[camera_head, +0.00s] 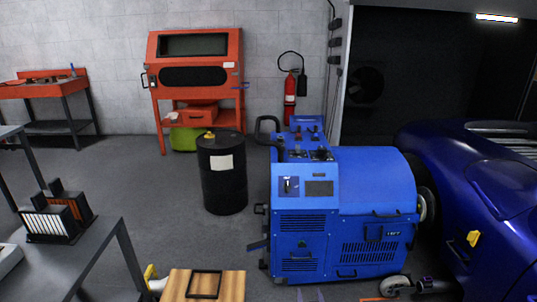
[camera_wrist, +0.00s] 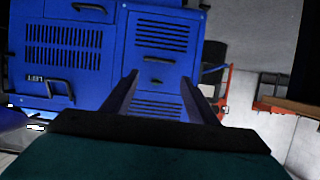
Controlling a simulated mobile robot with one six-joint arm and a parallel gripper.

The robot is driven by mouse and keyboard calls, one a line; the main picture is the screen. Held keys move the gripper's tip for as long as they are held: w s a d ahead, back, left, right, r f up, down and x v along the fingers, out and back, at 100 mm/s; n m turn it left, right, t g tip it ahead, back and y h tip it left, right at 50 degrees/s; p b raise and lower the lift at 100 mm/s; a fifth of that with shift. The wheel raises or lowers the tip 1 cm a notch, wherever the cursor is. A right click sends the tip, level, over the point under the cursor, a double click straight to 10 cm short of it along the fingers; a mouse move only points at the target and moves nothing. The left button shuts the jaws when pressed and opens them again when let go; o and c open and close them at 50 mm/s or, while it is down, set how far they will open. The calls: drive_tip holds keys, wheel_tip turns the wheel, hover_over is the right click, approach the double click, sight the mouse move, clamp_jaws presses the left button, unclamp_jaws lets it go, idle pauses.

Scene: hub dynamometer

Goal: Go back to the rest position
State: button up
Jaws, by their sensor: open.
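My gripper (camera_wrist: 158,77) is open in the wrist view, its two dark fingers apart with nothing held between them. Beyond the fingers is the vented front of the blue hub dynamometer (camera_wrist: 165,35), with dark handles on it. A gap shows between the fingers and the machine, but its size is hard to judge. In the head view the blue dynamometer (camera_head: 345,180) stands right of centre, with a control panel on its upper left. The gripper is not clearly visible there.
A black drum (camera_head: 222,180) stands left of the dynamometer. A blue car (camera_head: 480,200) is close on its right. A grey table (camera_head: 70,265) with filter-like blocks is at lower left, and a wooden board (camera_head: 235,285) at bottom centre. An orange cabinet (camera_head: 195,75) stands by the wall.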

drive_tip(key=s+f+g+p, duration=0.25)
drive_tip(key=s+g, duration=0.25)
drive_tip(key=s, duration=0.7)
drive_tip(key=s+f+g+p, duration=0.2)
drive_tip(key=s+g+p, duration=0.3)
drive_tip(key=s, duration=0.6)
drive_tip(key=s+r+g+b, duration=0.1)
drive_tip(key=s+r+g, duration=0.2)
drive_tip(key=s+g, duration=0.6)
drive_tip(key=shift+s, duration=5.8)
drive_tip(key=shift+d, duration=0.1)
